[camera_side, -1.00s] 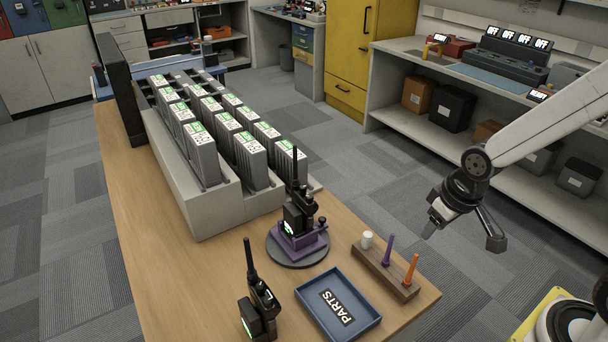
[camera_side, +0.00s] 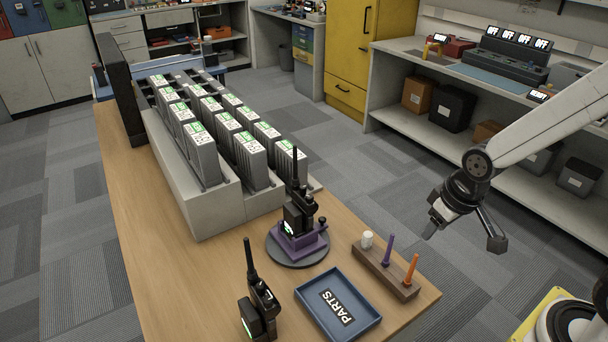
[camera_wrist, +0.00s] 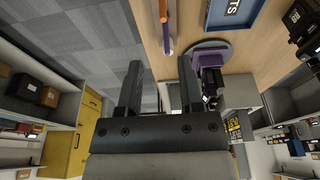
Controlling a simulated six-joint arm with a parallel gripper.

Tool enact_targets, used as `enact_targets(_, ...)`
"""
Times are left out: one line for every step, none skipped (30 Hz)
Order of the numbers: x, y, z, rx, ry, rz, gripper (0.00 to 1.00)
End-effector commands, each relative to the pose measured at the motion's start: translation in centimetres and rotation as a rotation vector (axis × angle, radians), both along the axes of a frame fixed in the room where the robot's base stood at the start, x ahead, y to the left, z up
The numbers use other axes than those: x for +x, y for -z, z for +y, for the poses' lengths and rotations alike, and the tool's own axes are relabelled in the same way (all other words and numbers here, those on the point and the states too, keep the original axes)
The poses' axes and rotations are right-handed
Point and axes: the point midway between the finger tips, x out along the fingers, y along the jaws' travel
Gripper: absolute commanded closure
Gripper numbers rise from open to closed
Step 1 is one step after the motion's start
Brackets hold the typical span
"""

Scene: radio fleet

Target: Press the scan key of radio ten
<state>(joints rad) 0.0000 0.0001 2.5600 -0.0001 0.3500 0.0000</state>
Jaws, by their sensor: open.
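A black radio (camera_side: 297,214) with a tall antenna stands upright in a purple cradle (camera_side: 308,243) on a round dark turntable. A second black radio (camera_side: 258,312) stands on the wooden table near the front edge, its lit green face to the left. I cannot read a number on either, and no scan key can be made out. My gripper (camera_side: 463,235) is open and empty, in the air right of the table and apart from both radios. In the wrist view my gripper (camera_wrist: 158,85) has its two fingers spread, with the purple cradle (camera_wrist: 209,58) right of them.
A blue parts tray (camera_side: 363,319) lies at the table's front. A wooden holder (camera_side: 371,261) beside it carries a white, a purple and an orange piece. A grey stepped rack (camera_side: 205,225) with several grey units fills the table's left. Open floor lies between table and right bench.

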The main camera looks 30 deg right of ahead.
Motion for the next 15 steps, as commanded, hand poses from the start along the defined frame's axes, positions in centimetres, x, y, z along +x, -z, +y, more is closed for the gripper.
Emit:
enact_targets(0.0,0.0,0.0,0.0,0.0,0.0,0.53)
enact_targets(0.0,0.0,0.0,0.0,0.0,0.0,0.53)
enact_targets(0.0,0.0,0.0,0.0,0.0,0.0,0.53)
enact_targets(0.0,0.0,0.0,0.0,0.0,0.0,0.56)
enact_targets(0.0,0.0,0.0,0.0,0.0,0.0,0.66)
enact_targets(0.0,0.0,0.0,0.0,0.001,0.0,0.78)
enact_targets(0.1,0.0,0.0,0.001,0.003,0.0,0.88)
enact_targets(0.1,0.0,0.0,0.002,0.005,0.001,0.97)
enact_targets(0.2,0.0,0.0,0.003,0.01,0.003,1.0)
enact_targets(0.3,0.0,0.0,0.006,0.016,0.005,1.0)
enact_targets(0.4,0.0,-0.1,0.009,0.024,0.007,1.0)
enact_targets(0.6,0.0,-0.1,0.013,0.036,0.011,1.0)
enact_targets(0.8,0.0,-0.1,0.017,0.047,0.015,1.0)
enact_targets(1.0,0.0,-0.1,0.021,0.061,0.02,1.0)
enact_targets(1.4,0.0,-0.2,0.028,0.082,0.028,1.0)
